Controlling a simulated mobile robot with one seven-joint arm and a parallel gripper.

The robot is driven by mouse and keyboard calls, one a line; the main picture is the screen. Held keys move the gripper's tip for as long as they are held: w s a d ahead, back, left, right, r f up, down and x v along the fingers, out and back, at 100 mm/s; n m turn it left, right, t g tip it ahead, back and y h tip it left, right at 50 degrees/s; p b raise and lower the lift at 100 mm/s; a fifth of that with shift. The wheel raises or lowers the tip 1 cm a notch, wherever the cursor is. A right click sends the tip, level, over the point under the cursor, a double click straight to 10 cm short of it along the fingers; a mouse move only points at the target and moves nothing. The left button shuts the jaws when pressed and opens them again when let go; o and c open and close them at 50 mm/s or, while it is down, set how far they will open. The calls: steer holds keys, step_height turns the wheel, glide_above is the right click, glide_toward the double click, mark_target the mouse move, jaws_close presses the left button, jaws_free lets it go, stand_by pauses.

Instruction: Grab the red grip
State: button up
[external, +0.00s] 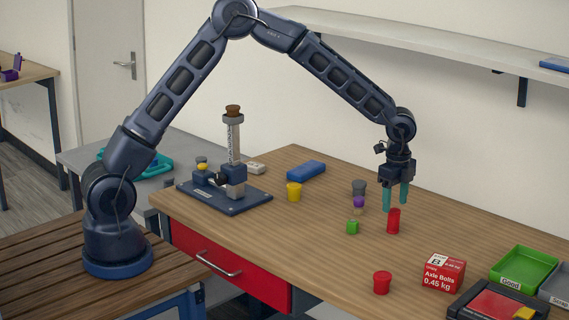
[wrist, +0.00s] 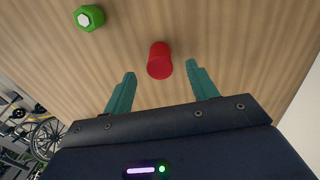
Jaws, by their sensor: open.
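The red grip (external: 393,222) is a small red cylinder standing on the wooden table. In the wrist view the red grip (wrist: 159,58) shows just beyond and between the fingertips. My gripper (external: 395,207) has two teal fingers pointing down over the red grip. In the wrist view my gripper (wrist: 160,70) is open, with a finger on each side of the grip's line and nothing held. In the external view the fingertips overlap the top of the grip, so I cannot tell exactly how far above it they are.
A green hex piece (external: 352,227), a tan, purple and grey stack of pieces (external: 359,194) and a red capped piece (external: 382,283) are nearby. A red-and-white box (external: 443,272) and a green tray (external: 524,268) stand to the right. A fixture (external: 225,190) is at left.

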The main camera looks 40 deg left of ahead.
mark_target(395, 210)
steer(key=shift+d+f, duration=0.1)
steer(key=shift+f, duration=2.9)
steer(key=shift+c, duration=0.2)
steer(key=c, duration=1)
